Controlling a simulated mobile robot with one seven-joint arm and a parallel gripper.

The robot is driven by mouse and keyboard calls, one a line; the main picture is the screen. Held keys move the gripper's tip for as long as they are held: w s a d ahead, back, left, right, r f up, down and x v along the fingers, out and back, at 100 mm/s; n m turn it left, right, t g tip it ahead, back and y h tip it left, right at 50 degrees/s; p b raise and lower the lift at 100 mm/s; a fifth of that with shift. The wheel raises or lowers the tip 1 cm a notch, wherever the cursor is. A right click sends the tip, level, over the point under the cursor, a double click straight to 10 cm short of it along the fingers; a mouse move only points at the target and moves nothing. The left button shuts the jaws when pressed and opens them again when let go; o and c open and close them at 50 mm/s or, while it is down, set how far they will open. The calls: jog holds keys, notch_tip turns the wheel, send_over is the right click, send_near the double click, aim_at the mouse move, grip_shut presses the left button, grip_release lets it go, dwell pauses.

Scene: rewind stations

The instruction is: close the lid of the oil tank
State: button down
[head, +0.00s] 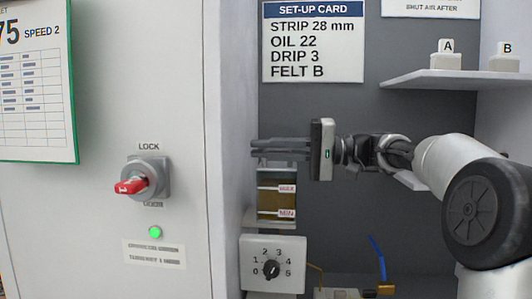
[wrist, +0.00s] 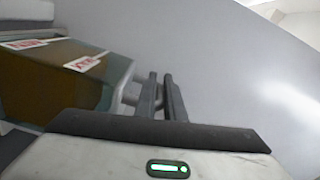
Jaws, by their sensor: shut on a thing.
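The oil tank (head: 277,203) is a clear box of brown oil with MAX and MIN labels, fixed to the grey back wall. It also shows at the left of the wrist view (wrist: 60,88). My gripper (head: 256,149) reaches in from the right, its fingers pointing left just above the tank's top. In the wrist view its two fingers (wrist: 158,84) are close together beside the tank's top end. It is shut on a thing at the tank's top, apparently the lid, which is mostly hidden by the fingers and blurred. I cannot tell the lid's angle.
A dial box (head: 272,264) is below the tank. A white cabinet (head: 105,75) with a red lock switch (head: 132,186) stands close to the left of my fingers. A shelf (head: 430,80) with blocks A and B is above my arm. A blue tube (head: 377,251) rises below.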

jog(key=shift+f, duration=0.1)
jog(key=c, duration=1.8)
grip_release()
jog(key=shift+c, duration=0.2)
jog(key=s+d+p, duration=0.3)
jog(key=d, duration=1.4)
jog(key=shift+s, duration=0.2)
